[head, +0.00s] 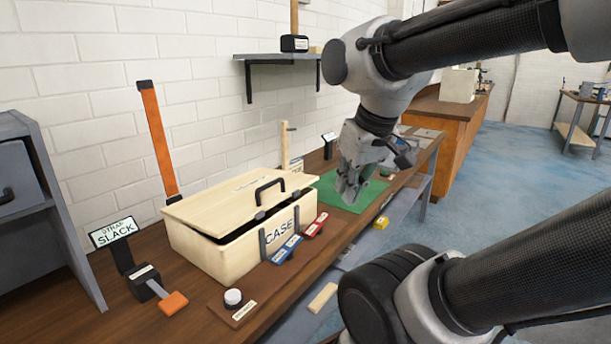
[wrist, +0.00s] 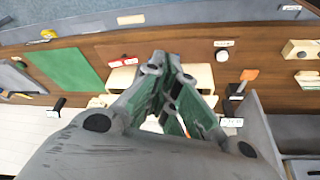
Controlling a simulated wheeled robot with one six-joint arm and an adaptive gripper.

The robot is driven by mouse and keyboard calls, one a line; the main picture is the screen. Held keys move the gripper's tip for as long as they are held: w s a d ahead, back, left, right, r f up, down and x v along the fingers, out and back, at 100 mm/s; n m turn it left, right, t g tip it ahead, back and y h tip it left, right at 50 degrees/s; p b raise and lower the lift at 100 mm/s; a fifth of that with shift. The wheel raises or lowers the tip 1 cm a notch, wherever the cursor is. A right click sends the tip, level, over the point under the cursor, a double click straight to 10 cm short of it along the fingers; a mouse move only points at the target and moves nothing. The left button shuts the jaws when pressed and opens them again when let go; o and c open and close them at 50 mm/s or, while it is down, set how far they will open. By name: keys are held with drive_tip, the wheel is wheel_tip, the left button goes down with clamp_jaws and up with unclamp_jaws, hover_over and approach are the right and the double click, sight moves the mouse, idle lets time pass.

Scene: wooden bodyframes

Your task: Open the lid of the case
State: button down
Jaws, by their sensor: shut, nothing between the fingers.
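The case (head: 215,250) is a pale wooden box on the bench, labelled CASE on its front. Its lid (head: 225,200) has a black handle (head: 269,190) and lies over the box, with a dark gap showing between lid and body. Two grey latch strips show on the front. My gripper (head: 349,196) is shut and empty, pointing down above the green mat, to the right of the case and apart from it. In the wrist view my gripper (wrist: 168,62) hides much of the case (wrist: 200,78), which shows on both sides of the fingers.
The green mat (head: 335,191) lies right of the case. Blue (head: 287,249) and red (head: 316,225) pieces lie before the case. A STRAP SLACK sign (head: 113,232), an orange-ended block (head: 172,303) and a white knob (head: 233,297) stand left and in front. A wall shelf (head: 275,57) is above.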

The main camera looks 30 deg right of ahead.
drive_tip(key=d, duration=0.1)
drive_tip(key=m+t+y, duration=0.4)
drive_tip(key=m+t, duration=0.1)
drive_tip(key=m, duration=2.6)
approach(303, 181)
drive_tip(key=x, duration=0.5)
drive_tip(key=shift+a+f, duration=0.15)
drive_tip(key=shift+w+r, duration=0.3)
drive_tip(key=shift+r, duration=0.3)
